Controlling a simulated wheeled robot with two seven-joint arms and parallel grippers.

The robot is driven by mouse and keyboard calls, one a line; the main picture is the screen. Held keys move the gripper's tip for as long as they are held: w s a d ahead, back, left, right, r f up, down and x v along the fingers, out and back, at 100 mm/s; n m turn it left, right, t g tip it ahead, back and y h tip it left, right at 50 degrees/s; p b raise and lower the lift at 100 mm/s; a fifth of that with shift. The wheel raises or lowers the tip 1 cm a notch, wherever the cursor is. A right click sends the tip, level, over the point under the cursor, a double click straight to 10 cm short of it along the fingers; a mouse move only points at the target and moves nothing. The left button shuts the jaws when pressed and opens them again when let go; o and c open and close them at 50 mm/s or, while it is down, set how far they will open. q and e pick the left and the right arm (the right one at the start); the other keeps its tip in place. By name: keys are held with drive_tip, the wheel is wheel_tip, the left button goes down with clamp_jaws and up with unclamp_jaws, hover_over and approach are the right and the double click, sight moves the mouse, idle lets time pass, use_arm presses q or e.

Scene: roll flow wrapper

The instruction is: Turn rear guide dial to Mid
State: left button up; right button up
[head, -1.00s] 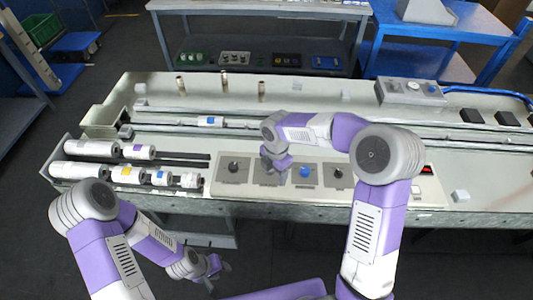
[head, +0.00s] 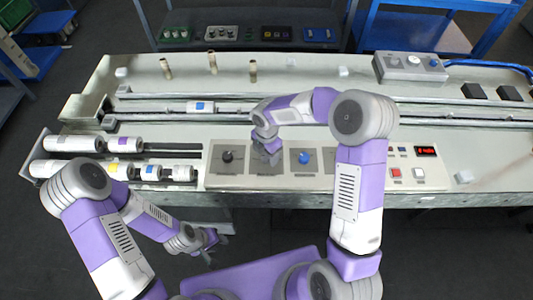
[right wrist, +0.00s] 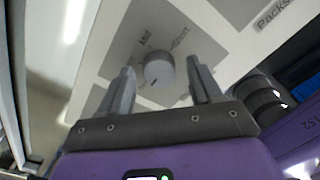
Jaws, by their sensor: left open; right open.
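A round grey dial (right wrist: 158,68) stands on a dark grey plate in the right wrist view. Printed words around it appear to read "Mid" and "Short", and a dark mark shows on its near side. My right gripper (right wrist: 160,82) is open, with one finger on each side of the dial; contact is unclear. In the head view my right gripper (head: 266,152) hides this dial, second from the left on the control panel (head: 240,182). I cannot read which dial is the rear guide one. My left gripper (head: 208,240) is open and empty, low in front of the machine.
A black dial (head: 227,157) is left of my right gripper and a blue dial (head: 303,157) right of it. White rolls (head: 72,143) lie on rods at left. Upright brown posts (head: 212,63) stand behind. A red display (head: 427,151) is at right.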

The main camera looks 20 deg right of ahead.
drive_tip(key=c, duration=1)
drive_tip(key=shift+c, duration=0.2)
drive_tip(key=shift+m, duration=0.3)
drive_tip(key=m, duration=0.5)
drive_tip(key=shift+b, duration=0.4)
drive_tip(key=m+b, duration=0.1)
drive_tip(key=m, duration=0.5)
drive_tip(key=shift+m, duration=0.4)
drive_tip(key=m, duration=1.1)
drive_tip(key=shift+m, duration=0.3)
